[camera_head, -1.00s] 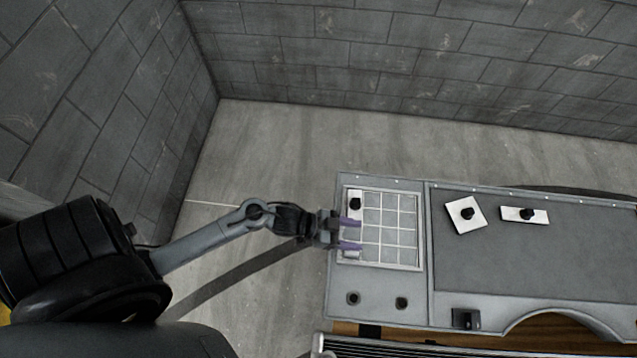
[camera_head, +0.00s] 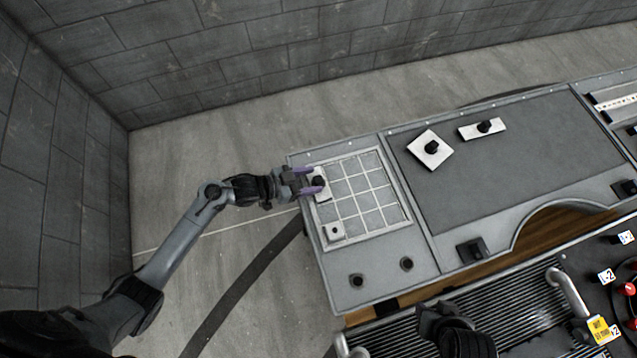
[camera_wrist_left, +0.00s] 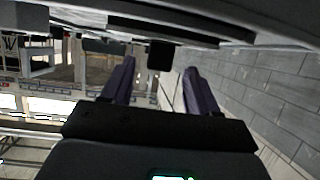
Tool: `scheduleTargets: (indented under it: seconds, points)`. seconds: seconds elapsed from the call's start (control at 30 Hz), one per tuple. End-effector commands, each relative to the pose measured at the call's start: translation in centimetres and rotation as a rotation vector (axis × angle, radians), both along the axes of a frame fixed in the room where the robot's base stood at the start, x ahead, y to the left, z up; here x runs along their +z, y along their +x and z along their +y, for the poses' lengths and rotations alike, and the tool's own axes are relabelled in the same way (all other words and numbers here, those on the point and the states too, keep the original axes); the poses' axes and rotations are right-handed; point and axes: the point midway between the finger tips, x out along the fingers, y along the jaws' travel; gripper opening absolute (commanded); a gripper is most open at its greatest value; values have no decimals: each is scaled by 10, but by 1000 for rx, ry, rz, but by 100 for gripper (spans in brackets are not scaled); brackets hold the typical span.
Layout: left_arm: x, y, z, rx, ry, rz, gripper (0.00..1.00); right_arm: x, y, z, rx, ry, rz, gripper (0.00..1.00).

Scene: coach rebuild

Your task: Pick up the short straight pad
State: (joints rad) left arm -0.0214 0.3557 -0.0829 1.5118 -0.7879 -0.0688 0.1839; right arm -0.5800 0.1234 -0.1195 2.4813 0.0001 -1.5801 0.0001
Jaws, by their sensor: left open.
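A white pad (camera_head: 325,198) with a black knob lies at the left edge of the gridded panel (camera_head: 394,226). My left gripper (camera_head: 317,182) is open, its purple fingers on either side of this knob. The left wrist view shows the knob (camera_wrist_left: 160,56) between the spread fingers (camera_wrist_left: 158,85); contact cannot be told. The fingers partly hide the pad. A straight white pad (camera_head: 495,127) with a black knob lies on the dark panel, right of a squarish one (camera_head: 422,143). A dark shape at the bottom may be my right gripper; its jaws are unclear.
A small white square piece (camera_head: 333,237) sits at the grid's lower left. Two dark round fittings and a black block (camera_head: 472,251) are along the bench's near side. A ribbed grille (camera_head: 400,342), a grey handle and labelled controls lie nearer. Other grid cells look empty.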

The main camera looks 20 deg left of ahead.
Motion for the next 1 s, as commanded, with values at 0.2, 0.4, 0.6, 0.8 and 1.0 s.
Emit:
scheduleTargets:
  seconds: [0.2, 0.4, 0.6, 0.8, 1.0]
  points:
    - [-5, 8, -10, 1, -3, 1, 60, 0, 0, 1, -3, 5, 1, 43]
    - [-15, 23, -29, 1, -1, 0, 60, -1, 0, 3, -5, 10, 1, 43]
    - [-21, 32, -38, 1, 1, 0, 60, -3, 0, 2, -5, 9, 1, 43]
    - [-21, 32, -39, 1, 1, 0, 60, -3, 0, 1, -2, 5, 2, 43]
    - [-21, 32, -38, 1, 1, 0, 35, -3, 0, 0, 3, -3, 2, 43]
